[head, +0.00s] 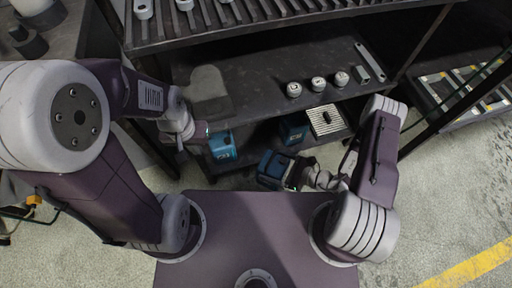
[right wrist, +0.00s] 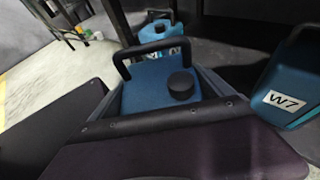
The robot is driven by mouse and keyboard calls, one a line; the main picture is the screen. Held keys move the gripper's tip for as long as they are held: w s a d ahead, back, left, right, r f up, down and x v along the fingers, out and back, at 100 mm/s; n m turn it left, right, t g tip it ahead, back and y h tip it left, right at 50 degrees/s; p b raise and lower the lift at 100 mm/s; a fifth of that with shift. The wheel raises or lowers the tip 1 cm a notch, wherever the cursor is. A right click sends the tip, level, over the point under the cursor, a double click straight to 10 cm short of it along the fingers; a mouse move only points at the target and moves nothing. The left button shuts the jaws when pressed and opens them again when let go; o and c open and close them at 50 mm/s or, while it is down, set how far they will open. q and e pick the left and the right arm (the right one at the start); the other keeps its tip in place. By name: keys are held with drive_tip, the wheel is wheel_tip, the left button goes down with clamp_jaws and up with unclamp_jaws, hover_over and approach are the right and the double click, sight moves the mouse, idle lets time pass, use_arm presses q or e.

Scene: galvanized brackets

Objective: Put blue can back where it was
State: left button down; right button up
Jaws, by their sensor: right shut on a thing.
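A blue can (head: 274,168) is held by my right gripper (head: 297,176), in front of the lower shelf in the head view. In the right wrist view this can (right wrist: 150,92) fills the space between the jaws, its black cap and black handle facing up. Two similar blue cans are on the lower shelf: one at left (head: 223,148) and one farther right (head: 293,130). The right wrist view shows a can labelled W7 (right wrist: 284,98) and another blue can (right wrist: 163,42) behind. My left gripper (head: 197,137) is near the shelf's left front; its jaws are unclear.
The middle shelf (head: 255,85) holds several white round pieces (head: 318,84) and a flat bracket (head: 369,62). A slatted white block (head: 326,119) sits on the lower shelf, right of the cans. A dark rack post (head: 424,45) stands at right.

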drive_tip(key=w+a+f+b, duration=0.1)
drive_tip(key=w+a+b, duration=0.1)
drive_tip(key=w+b, duration=0.3)
drive_tip(key=w+a+f+b, duration=0.2)
drive_tip(key=w+b, duration=0.4)
drive_tip(key=w, duration=0.6)
drive_tip(key=shift+a, duration=0.75)
drive_tip(key=shift+w+f, duration=0.1)
drive_tip(key=o, duration=1.8)
drive_tip(key=shift+f, duration=0.2)
drive_tip(key=shift+r, duration=0.1)
